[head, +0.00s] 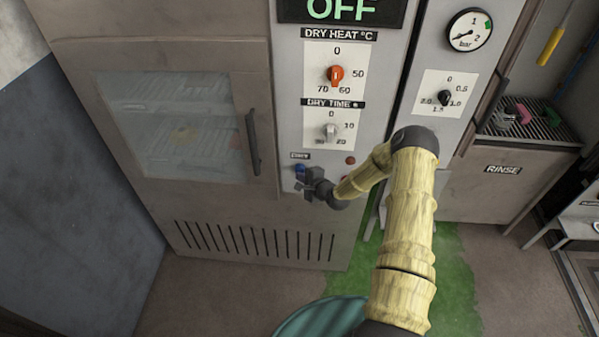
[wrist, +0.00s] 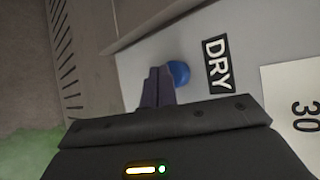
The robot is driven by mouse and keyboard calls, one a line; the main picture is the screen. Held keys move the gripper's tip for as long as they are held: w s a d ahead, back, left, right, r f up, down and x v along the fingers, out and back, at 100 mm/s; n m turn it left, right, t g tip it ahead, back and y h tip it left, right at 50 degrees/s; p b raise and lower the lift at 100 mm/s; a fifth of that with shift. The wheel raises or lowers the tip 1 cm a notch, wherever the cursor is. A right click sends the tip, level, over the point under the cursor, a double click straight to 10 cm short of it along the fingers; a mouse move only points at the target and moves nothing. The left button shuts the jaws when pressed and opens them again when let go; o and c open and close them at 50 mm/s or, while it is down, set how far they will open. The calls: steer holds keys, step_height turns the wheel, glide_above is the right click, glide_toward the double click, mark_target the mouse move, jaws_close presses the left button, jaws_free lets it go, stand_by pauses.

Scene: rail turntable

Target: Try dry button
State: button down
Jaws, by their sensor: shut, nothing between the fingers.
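The blue dry button (head: 299,169) sits on the grey control panel below the dry time dial. In the wrist view the round blue button (wrist: 181,72) is beside the label DRY (wrist: 216,66), partly hidden by my fingers. My gripper (head: 304,183) is shut and empty, with its fingertips close to the button at the panel. In the wrist view the two dark fingers (wrist: 158,84) are together and overlap the button's edge. I cannot tell whether they touch it. The display (head: 340,10) above reads OFF.
The dry heat dial (head: 336,76) with an orange knob and the dry time dial (head: 331,131) are above the button. A small red-brown button (head: 350,160) is to its right. The cabinet door handle (head: 253,141) stands out on the left. A rinse unit (head: 503,190) is at right.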

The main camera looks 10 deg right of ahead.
steer(key=shift+w+d+b, duration=0.15)
steer(key=shift+w+b, duration=0.2)
steer(key=shift+w, duration=0.05)
stand_by(0.8)
steer(key=shift+s, duration=0.15)
steer(key=shift+s+a, duration=0.25)
steer(key=shift+s, duration=0.4)
steer(key=s, duration=0.1)
steer(key=s+a+p, duration=0.1)
steer(key=s, duration=0.2)
steer(key=shift+s+a+p, duration=0.25)
steer(key=shift+s+p, duration=0.1)
steer(key=shift+s, duration=0.05)
stand_by(0.7)
